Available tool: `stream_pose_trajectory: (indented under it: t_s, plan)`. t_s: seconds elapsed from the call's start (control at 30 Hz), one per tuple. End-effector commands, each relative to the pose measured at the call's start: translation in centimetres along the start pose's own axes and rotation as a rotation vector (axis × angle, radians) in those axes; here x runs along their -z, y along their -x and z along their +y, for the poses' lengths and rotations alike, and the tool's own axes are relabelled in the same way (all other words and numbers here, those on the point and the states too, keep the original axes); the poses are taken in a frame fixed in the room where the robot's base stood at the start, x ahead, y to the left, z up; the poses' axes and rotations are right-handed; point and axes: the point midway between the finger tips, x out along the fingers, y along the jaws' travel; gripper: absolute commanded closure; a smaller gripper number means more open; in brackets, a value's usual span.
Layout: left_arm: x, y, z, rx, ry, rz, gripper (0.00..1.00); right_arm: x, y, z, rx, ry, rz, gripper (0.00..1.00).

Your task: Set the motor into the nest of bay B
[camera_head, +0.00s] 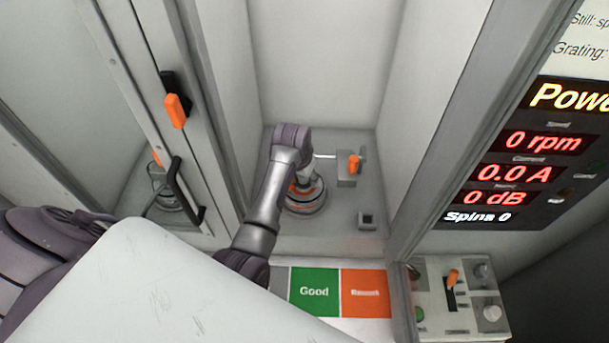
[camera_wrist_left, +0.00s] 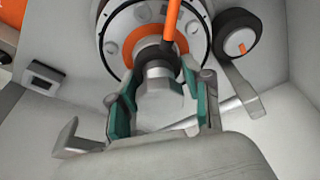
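The motor (camera_head: 306,206), a round grey hub with an orange ring, is low on the floor of the open middle bay. It also shows in the left wrist view (camera_wrist_left: 118,42), with bolts around its face and an orange cable at its axle. My left gripper (camera_head: 308,176) reaches down over it. In the wrist view its teal finger pads (camera_wrist_left: 164,98) stand on both sides of the grey axle and appear closed on it. The nest is hidden under the motor, so I cannot tell whether the motor is fully seated. No bay letter is readable. My right gripper is not in view.
A block with an orange lever (camera_head: 353,164) and a small socket box (camera_head: 367,220) flank the motor. A dark roller (camera_wrist_left: 236,36) is close beside it. Bay walls are close; a handled door (camera_head: 182,195) is left. Good (camera_head: 314,291) and orange pads lie in front.

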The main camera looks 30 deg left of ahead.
Motion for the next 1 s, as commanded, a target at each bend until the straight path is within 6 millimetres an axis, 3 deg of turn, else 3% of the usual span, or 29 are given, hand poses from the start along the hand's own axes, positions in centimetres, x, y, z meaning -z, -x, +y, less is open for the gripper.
stream_pose_trajectory:
  t_s: [0.03, 0.17, 0.57, 1.0]
  plan:
    - [0.3, 0.3, 0.0, 0.001, 0.0, 0.008, 0.43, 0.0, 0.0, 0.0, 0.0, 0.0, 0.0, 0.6]
    - [0.2, 0.2, 0.0, 0.001, 0.0, 0.005, 0.22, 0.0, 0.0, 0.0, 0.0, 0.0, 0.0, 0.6]
    - [-0.1, 0.5, 0.0, 0.0, 0.0, -0.002, 0.22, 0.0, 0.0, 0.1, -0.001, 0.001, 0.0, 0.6]
    - [0.1, 9.1, 0.0, 0.002, 0.0, 0.005, 0.22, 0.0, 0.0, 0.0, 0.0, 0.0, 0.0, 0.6]
